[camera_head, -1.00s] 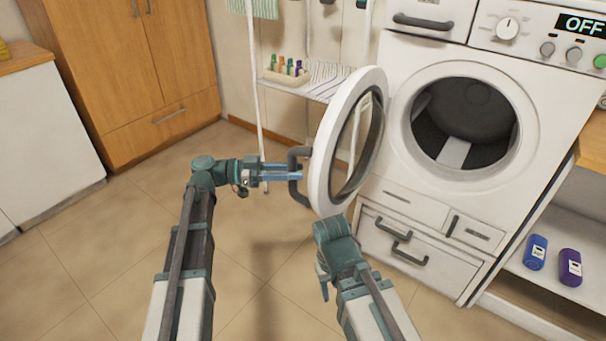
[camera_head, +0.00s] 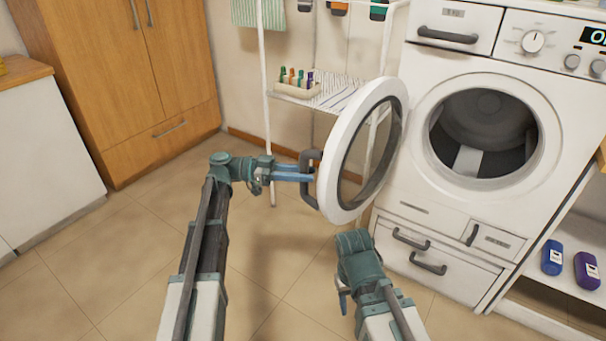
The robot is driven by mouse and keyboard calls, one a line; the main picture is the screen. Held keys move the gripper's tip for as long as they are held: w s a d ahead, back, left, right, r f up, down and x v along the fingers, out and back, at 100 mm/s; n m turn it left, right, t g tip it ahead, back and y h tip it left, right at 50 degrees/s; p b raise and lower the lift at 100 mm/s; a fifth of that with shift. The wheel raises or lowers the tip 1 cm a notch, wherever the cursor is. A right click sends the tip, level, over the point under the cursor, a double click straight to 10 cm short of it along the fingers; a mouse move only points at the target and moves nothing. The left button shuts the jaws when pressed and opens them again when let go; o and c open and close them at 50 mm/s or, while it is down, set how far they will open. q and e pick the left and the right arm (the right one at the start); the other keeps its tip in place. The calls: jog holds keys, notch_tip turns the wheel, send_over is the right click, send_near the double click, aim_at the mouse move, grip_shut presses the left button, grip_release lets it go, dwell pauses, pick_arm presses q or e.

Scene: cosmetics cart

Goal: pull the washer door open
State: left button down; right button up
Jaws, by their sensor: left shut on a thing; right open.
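The white washer (camera_head: 420,120) stands at the right, with its round drum opening (camera_head: 482,135) exposed. The washer door (camera_head: 338,160), a white ring around dark glass, is swung well out to the left of the opening. Its grey handle (camera_head: 306,178) is on the door's left outer side. My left gripper (camera_head: 298,175) is shut on the door handle, its blue fingers reaching in from the left. My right gripper (camera_head: 343,300) is below the door, clear of it, with its fingers partly hidden; it is open and holds nothing visible.
A white rack (camera_head: 266,130) with a tray of small bottles (camera_head: 297,88) stands behind the door. A wooden cabinet (camera_head: 120,80) is at the back left. Blue (camera_head: 552,257) and purple (camera_head: 586,270) bottles sit on a low shelf at right. The tiled floor (camera_head: 100,260) is clear.

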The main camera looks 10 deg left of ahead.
pick_arm(q)
jog(key=shift+w+d, duration=0.1)
jog(key=shift+w, duration=0.05)
jog(key=c, duration=0.6)
grip_release()
jog(key=shift+d, duration=0.1)
jog(key=a, duration=1.4)
